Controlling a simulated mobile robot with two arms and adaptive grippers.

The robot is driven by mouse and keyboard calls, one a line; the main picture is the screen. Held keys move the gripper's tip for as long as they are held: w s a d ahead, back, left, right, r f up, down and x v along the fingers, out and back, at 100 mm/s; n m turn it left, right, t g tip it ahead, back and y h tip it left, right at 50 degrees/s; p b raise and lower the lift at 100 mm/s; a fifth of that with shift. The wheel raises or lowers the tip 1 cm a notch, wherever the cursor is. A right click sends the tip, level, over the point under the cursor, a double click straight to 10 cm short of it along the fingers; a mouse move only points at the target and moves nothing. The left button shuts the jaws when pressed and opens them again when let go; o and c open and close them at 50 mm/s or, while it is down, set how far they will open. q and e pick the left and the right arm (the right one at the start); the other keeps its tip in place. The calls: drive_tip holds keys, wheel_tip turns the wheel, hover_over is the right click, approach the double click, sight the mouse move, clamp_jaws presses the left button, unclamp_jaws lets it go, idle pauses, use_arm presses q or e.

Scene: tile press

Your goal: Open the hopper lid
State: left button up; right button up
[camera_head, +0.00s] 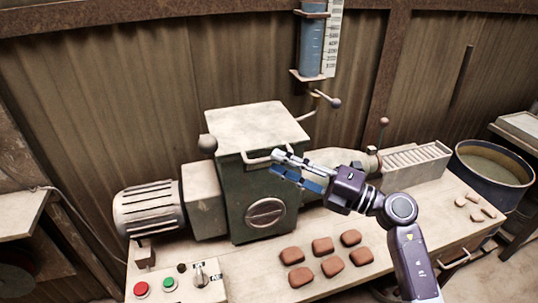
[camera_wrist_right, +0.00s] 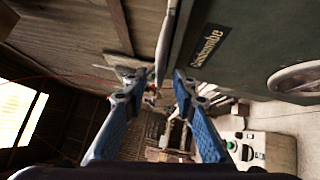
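The hopper lid (camera_head: 257,124) is the pale, worn top of the green machine box (camera_head: 262,185), and it lies closed and flat. A light metal handle bar (camera_head: 258,158) runs along its front edge. My right gripper (camera_head: 279,165) is at the right part of this handle, its fingers apart and pointing left. In the right wrist view my blue-padded fingers (camera_wrist_right: 155,82) stand open, with a pale bar (camera_wrist_right: 164,45) lined up between their tips. I cannot tell whether they touch it. My left gripper is out of view.
Several reddish clay tiles (camera_head: 323,246) lie on the bench in front. A motor (camera_head: 148,208) is at left, with a control panel (camera_head: 180,285) of red and green buttons. A water tube (camera_head: 313,45) and crank stand behind. A dark tub (camera_head: 490,170) is at right.

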sight(269, 159)
drive_tip(key=shift+p+x, duration=0.35)
drive_tip(key=shift+x, duration=1.5)
clamp_jaws()
